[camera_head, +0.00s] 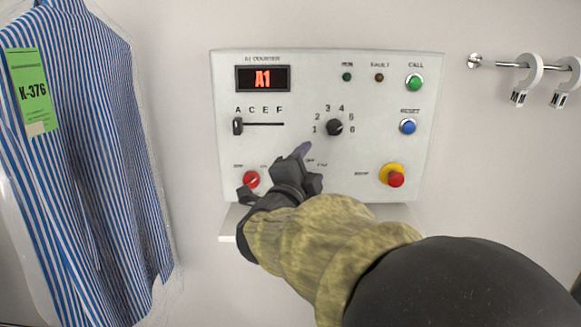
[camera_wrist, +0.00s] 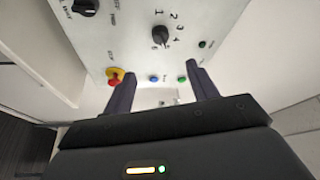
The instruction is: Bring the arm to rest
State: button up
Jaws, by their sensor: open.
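My gripper (camera_head: 273,172) is in front of the lower part of the white control panel (camera_head: 310,72), seen from behind my arm in the head view. In the wrist view my gripper (camera_wrist: 158,84) has its two dark fingers spread apart, with nothing between them but the panel face beyond. Its fingers appear apart from the panel, but the exact gap cannot be told. My arm reaches up from the lower right of the head view and hides part of the panel's lower edge and the shelf below it.
A striped shirt (camera_head: 90,150) hangs left; a rail (camera_head: 505,64) is right.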

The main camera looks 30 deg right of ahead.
dwell(0.4)
jog(key=w+a+f+n+y, duration=0.2)
jog(key=a+f+n+y, duration=0.45)
jog(key=f, duration=0.25)
jog(key=w+a+f+n+y, duration=0.3)
jog(key=a+f+n+y, duration=0.3)
jog(key=a+f+n, duration=0.15)
jog(key=s+a+f+n+g+y, duration=0.1)
jog(key=s+a+f+n+g, duration=0.3)
jog(key=s+f, duration=0.35)
jog(key=s+a+f+n+g+y, duration=0.1)
jog(key=s+f+n+g+y, duration=0.1)
jog(key=s+f+n+g, duration=0.45)
notch_tip(320, 180, up, 20)
jog(key=s+t+p, duration=0.1)
jog(key=p, duration=2.1)
jog(key=shift+r+p, duration=0.15)
jog(key=shift+p, duration=0.25)
jog(key=shift+t, duration=0.25)
